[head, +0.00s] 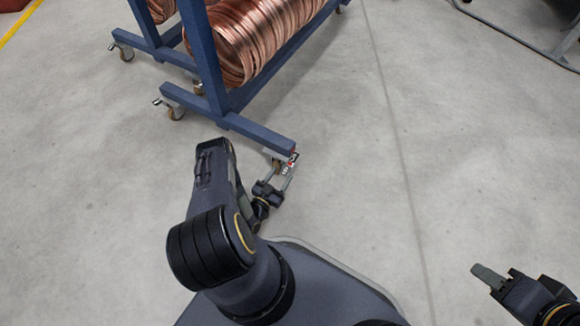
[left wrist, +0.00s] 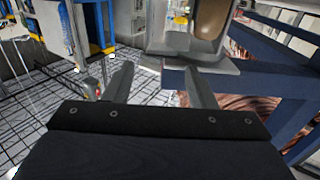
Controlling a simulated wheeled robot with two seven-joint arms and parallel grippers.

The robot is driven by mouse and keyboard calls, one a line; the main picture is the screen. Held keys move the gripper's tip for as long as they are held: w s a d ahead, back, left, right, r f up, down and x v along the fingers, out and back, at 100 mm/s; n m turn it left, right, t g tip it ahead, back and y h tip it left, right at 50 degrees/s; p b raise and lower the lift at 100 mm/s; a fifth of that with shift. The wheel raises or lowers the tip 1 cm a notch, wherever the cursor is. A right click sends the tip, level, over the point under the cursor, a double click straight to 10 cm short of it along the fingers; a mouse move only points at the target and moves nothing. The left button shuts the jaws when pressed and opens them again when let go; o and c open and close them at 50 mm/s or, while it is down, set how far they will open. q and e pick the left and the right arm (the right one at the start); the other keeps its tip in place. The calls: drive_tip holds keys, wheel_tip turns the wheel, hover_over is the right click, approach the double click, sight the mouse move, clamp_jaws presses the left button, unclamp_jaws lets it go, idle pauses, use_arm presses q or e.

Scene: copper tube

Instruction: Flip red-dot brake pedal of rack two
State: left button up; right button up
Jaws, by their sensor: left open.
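The near blue rack (head: 262,135) carries coiled copper tube and stands on casters; I cannot read a rack number. At its near right corner a caster brake pedal with a red dot (head: 291,163) shows at the end of the foot beam. My left gripper (head: 281,174) is open, its fingers pointing at that corner from below, close to the pedal; contact cannot be told. A small reddish spot beside the left finger there is unclear. My right gripper (head: 487,276) is far right, away from the rack.
Copper coils (head: 245,40) hang on the rack. Other casters (head: 175,112) stand along the left. A grey metal frame (head: 560,45) is at the upper right. The grey floor between is clear. Blue rack beams (left wrist: 285,45) fill the right of the wrist view.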

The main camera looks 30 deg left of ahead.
sight(292, 160)
use_arm(q)
drive_tip(key=w+b, duration=0.2)
drive_tip(key=w, duration=0.5)
drive_tip(key=shift+w+a+f, duration=0.1)
drive_tip(key=shift+w+f, duration=0.05)
drive_tip(key=shift+w, duration=0.15)
use_arm(e)
wheel_tip(292, 160, down, 3)
drive_tip(key=shift+r, duration=0.1)
use_arm(q)
drive_tip(key=shift+c, duration=0.3)
